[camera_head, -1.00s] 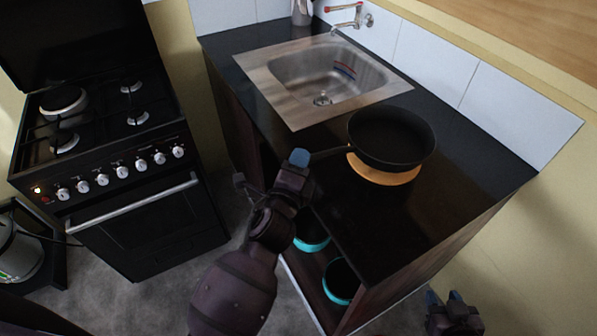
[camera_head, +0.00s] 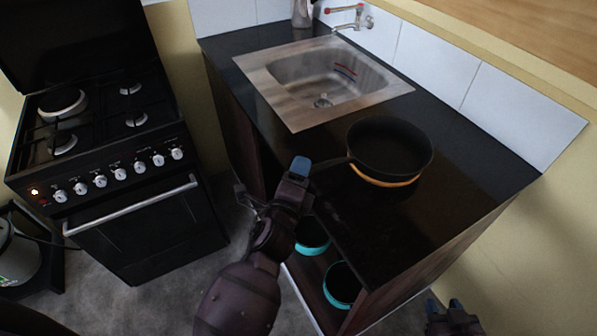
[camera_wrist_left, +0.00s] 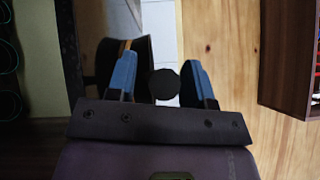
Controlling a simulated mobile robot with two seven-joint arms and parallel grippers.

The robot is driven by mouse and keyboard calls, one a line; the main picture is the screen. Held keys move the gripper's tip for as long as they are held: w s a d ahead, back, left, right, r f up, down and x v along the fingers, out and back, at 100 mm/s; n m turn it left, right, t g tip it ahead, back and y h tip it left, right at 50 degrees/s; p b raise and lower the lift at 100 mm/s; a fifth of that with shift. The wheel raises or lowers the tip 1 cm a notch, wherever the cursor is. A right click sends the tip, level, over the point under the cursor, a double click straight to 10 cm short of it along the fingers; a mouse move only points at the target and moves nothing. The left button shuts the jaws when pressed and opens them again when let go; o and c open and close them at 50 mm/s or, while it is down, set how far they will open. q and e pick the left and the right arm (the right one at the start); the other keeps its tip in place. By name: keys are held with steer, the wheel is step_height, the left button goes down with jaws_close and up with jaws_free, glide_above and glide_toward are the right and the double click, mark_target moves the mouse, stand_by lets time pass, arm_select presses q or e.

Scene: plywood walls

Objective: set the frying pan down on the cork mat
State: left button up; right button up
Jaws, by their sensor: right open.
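The black frying pan (camera_head: 388,147) is level over the round cork mat (camera_head: 385,181) on the dark counter. Only the near rim of the mat shows as a thin orange arc; the pan hides the rest. I cannot tell whether the pan's base touches the mat. My left gripper (camera_head: 300,167) is shut on the pan's handle (camera_head: 330,162), left of the pan. In the left wrist view the round handle end (camera_wrist_left: 164,84) sits between the blue fingers, with the dark pan behind. My right gripper (camera_head: 454,318) is open and empty, low at the bottom right.
A steel sink (camera_head: 325,80) with a tap (camera_head: 352,18) lies behind the pan. A black stove (camera_head: 110,150) stands at the left. Turquoise-rimmed pots (camera_head: 342,285) sit on the shelf below the counter. The counter right of the pan is clear.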

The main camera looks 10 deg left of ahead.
arm_select(q)
steer(key=shift+r, duration=0.15)
steer(key=shift+s+a+f+b, duration=0.55)
steer(key=shift+s+a, duration=0.7)
steer(key=shift+s, duration=4.7)
steer(key=s+a+f+n+g+y, duration=0.1)
steer(key=s+a+f+n+g, duration=0.2)
steer(key=a+f+n, duration=0.5)
steer(key=s+a+f+n+g+y, duration=0.2)
steer(key=s+a+f+n, duration=0.4)
steer(key=a+n, duration=0.5)
step_height(320, 180, down, 3)
steer(key=n+g, duration=0.1)
steer(key=n, duration=0.1)
steer(key=shift+r+n+g, duration=0.15)
steer(key=shift+n+g, duration=0.15)
steer(key=shift+g, duration=0.1)
arm_select(e)
steer(key=shift+f, duration=0.5)
arm_select(q)
steer(key=shift+c, duration=0.4)
arm_select(e)
steer(key=shift+s, duration=0.1)
